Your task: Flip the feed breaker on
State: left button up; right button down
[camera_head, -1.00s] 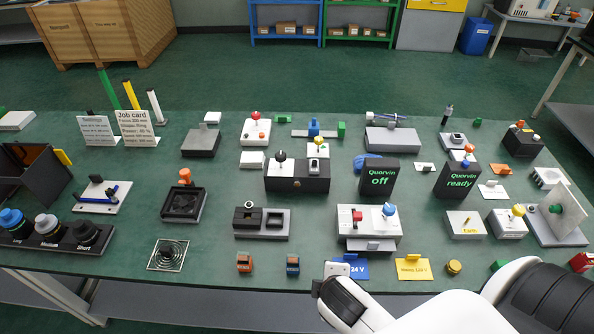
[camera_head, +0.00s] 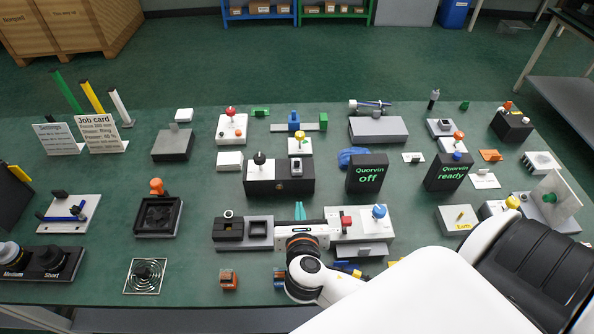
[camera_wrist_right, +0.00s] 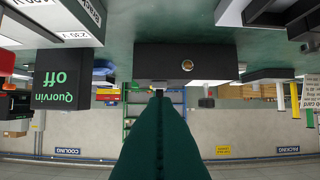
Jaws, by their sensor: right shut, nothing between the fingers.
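A white box (camera_head: 375,228) with a red switch (camera_head: 346,222) and a blue knob (camera_head: 380,211) stands at the front middle of the bench. I cannot read a breaker label on it, nor tell the switch's position. My right gripper (camera_head: 299,210) is shut and empty, just left of this box, its teal fingertips pointing away from me. In the right wrist view the shut green fingers (camera_wrist_right: 159,95) point towards a black box (camera_wrist_right: 190,62) with a round brass lock. A white box marked 230 V (camera_wrist_right: 75,18) is at upper left there. My left gripper is out of view.
A black display (camera_head: 367,175) reads "Quorvin off"; another (camera_head: 448,172) reads "Quorvin ready". A grey block with dark sockets (camera_head: 257,236) lies left of my right wrist. A job card (camera_head: 103,134) stands at the back left. Small devices crowd the bench.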

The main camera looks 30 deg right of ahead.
send_near(296, 166)
jog(key=f, duration=0.1)
jog(key=w+d+f, duration=0.1)
jog(key=f, duration=0.1)
jog(key=shift+w+d+f, duration=0.15)
jog(key=shift+w+f, duration=0.15)
jog(key=shift+f, duration=0.05)
jog(key=shift+w+d+r+p, duration=0.25)
jog(key=shift+w+r+p, duration=0.1)
jog(key=shift+w, duration=0.1)
jog(key=shift+w+d+r+p, duration=0.3)
jog(key=shift+w+r+p, duration=0.05)
jog(key=shift+w, duration=0.1)
jog(key=shift+w+d+r, duration=0.15)
jog(key=shift+w+d, duration=0.15)
jog(key=shift+w, duration=0.2)
